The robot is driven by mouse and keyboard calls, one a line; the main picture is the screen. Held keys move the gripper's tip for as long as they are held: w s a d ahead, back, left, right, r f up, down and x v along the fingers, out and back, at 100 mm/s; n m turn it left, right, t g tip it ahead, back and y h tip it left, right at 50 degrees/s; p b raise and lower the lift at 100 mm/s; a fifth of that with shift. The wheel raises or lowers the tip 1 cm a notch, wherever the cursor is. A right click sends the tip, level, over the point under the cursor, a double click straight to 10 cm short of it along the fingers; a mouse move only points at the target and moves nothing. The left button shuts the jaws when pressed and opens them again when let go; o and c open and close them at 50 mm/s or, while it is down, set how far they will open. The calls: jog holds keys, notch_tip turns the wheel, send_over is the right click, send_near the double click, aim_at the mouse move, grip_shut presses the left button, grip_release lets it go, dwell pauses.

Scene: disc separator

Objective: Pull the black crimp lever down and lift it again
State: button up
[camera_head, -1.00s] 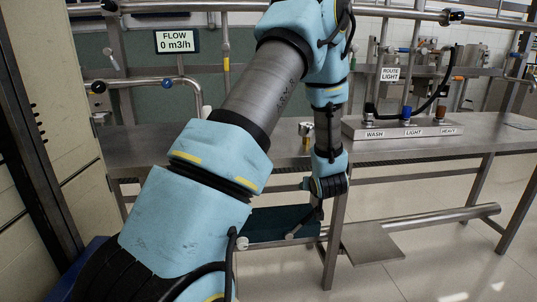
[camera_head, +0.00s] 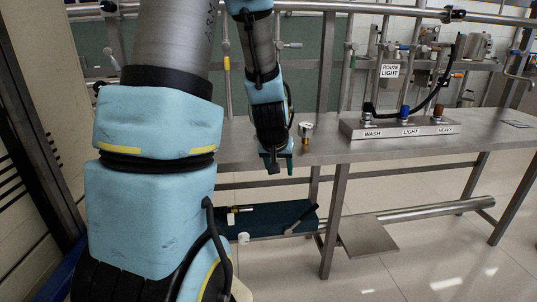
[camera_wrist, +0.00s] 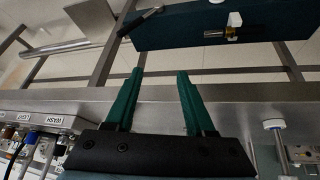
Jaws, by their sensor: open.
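The black crimp lever (camera_head: 301,217) stands up at a slant from the right part of a dark teal bench plate (camera_head: 270,225) below the table's front edge.
A small brass and black fitting with a white block (camera_head: 238,211) sits on the left of the teal plate. A labelled valve box (camera_head: 400,130) is farther right. A steel pipe (camera_head: 435,207) lies below.

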jog(key=s+a+r+g+p, duration=0.1)
jog(key=s+a+r+p, duration=0.1)
jog(key=s+a+r, duration=0.1)
jog(key=shift+s+r, duration=0.3)
jog(key=shift+r, duration=0.2)
